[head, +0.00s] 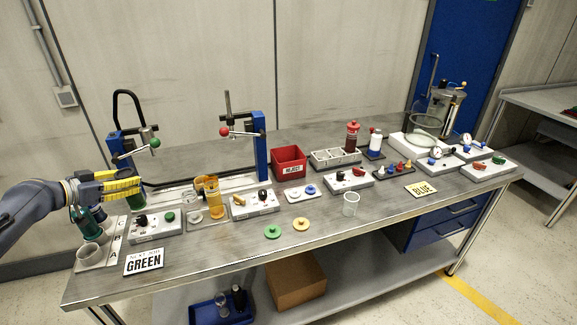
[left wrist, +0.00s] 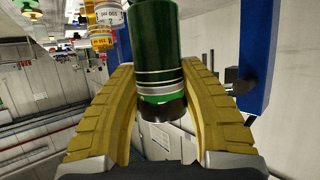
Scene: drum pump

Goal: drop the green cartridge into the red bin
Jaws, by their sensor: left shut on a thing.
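My left gripper (head: 138,184), with yellow fingers, is at the left of the table, above the front-left stations. In the left wrist view, its fingers (left wrist: 160,75) are closed around the dark green cartridge (left wrist: 157,45). The cartridge has pale bands and a black end. In the head view, the fingers largely hide it, with some green (head: 135,201) showing below the tips. The red bin (head: 282,176) stands on the table to the right, beyond the second blue post, with a "REJECT" label on its front. My right gripper is not in view.
Switch boxes (head: 255,205) and a "GREEN" sign (head: 144,262) lie along the front.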

